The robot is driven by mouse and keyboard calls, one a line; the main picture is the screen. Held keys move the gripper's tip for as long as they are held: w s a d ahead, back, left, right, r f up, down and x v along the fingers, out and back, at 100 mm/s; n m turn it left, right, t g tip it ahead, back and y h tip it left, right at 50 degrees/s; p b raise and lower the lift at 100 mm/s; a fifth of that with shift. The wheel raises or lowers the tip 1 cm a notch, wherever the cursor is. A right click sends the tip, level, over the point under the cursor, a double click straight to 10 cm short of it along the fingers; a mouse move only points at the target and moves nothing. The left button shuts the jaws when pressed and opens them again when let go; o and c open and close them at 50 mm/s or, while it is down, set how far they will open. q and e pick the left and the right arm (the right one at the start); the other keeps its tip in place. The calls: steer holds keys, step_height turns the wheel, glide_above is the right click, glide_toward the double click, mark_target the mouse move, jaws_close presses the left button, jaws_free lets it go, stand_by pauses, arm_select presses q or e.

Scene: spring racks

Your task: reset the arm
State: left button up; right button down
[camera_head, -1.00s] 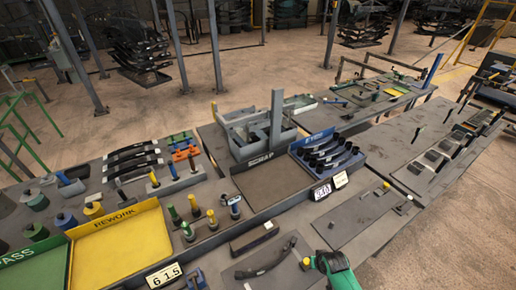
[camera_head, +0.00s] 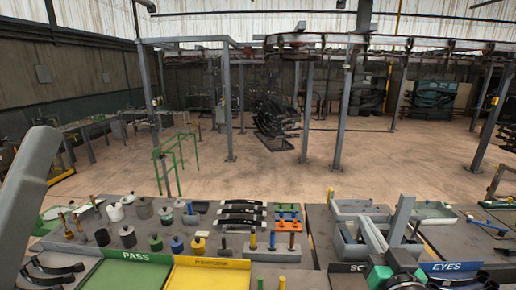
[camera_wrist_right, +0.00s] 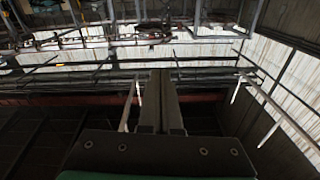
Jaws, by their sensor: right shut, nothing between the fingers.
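My right arm's green and dark wrist and gripper (camera_head: 398,268) show at the lower right of the head view, in front of the grey scrap stand. In the right wrist view, the two straight fingers (camera_wrist_right: 162,100) are shut together with nothing between them. They point up toward the roof beams. My left gripper is not in view; a large pale grey link, which seems to be mine, crosses the left edge of the head view.
Below lie the green PASS tray (camera_head: 128,272), the yellow tray (camera_head: 208,274) and the blue EYES bin (camera_head: 452,267). The grey scrap stand (camera_head: 348,213) has tall uprights close to my right wrist. Black springs (camera_head: 241,216) lie on the bench. Open floor spreads behind.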

steer(key=s+a+r+n+t+y, duration=0.1)
steer(key=s+r+t, duration=0.3)
steer(key=s+r, duration=0.6)
steer(key=s+a+r+n+t+y, duration=0.1)
steer(key=s+r+t, duration=0.4)
steer(key=s+r, duration=0.6)
step_height(320, 180, up, 4)
steer(key=shift+a+f+n+y, duration=0.2)
steer(key=shift+a+n+y, duration=0.25)
steer(key=shift+a, duration=0.7)
steer(key=shift+w, duration=0.15)
step_height(320, 180, down, 40)
steer(key=b, duration=4)
steer(key=shift+f, duration=0.25)
